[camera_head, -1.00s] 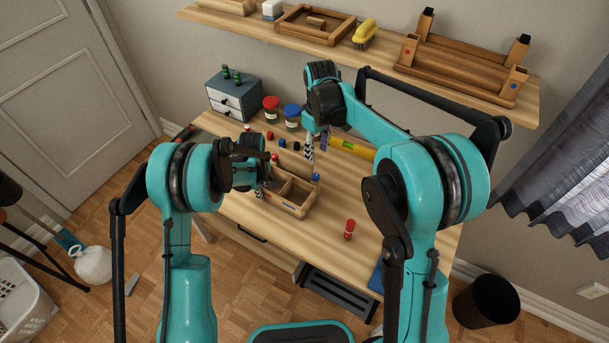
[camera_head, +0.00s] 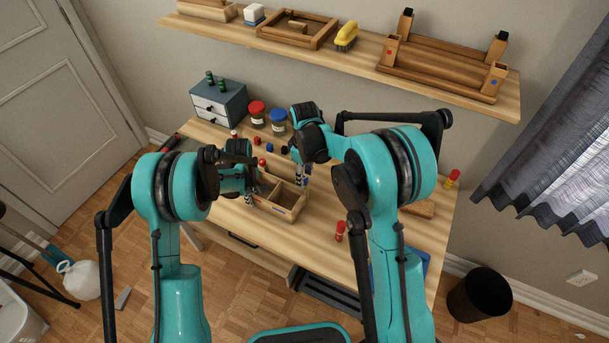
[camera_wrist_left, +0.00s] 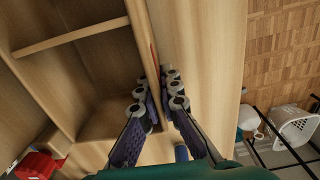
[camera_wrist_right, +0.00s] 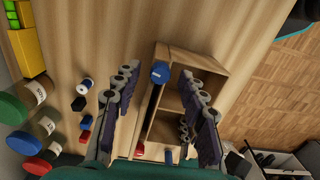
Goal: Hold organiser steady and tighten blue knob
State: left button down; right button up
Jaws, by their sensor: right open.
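The wooden organiser (camera_head: 287,213) is an open box with compartments on the desk. In the left wrist view, its near wall (camera_wrist_left: 143,48) lies between the fingers of my left gripper (camera_wrist_left: 160,100), which look closed on it; the gripper also shows in the head view (camera_head: 249,198). The blue knob (camera_wrist_right: 160,72) is at a corner of the organiser. My right gripper (camera_head: 302,176) is open above that corner, with the knob showing between its spread fingers in the right wrist view. I cannot tell whether they touch it.
Red- and blue-lidded jars (camera_head: 277,122) and a small drawer unit (camera_head: 219,104) stand at the back left. Small red, blue and dark pieces lie behind the organiser. A red cylinder (camera_head: 340,231) stands to its right. A shelf (camera_head: 350,60) runs above the desk.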

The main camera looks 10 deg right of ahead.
jog(key=shift+f, duration=0.2)
grip_shut()
jog(key=shift+m, duration=0.3)
jog(key=m, duration=0.8)
jog(key=shift+m, duration=0.5)
dwell(0.4)
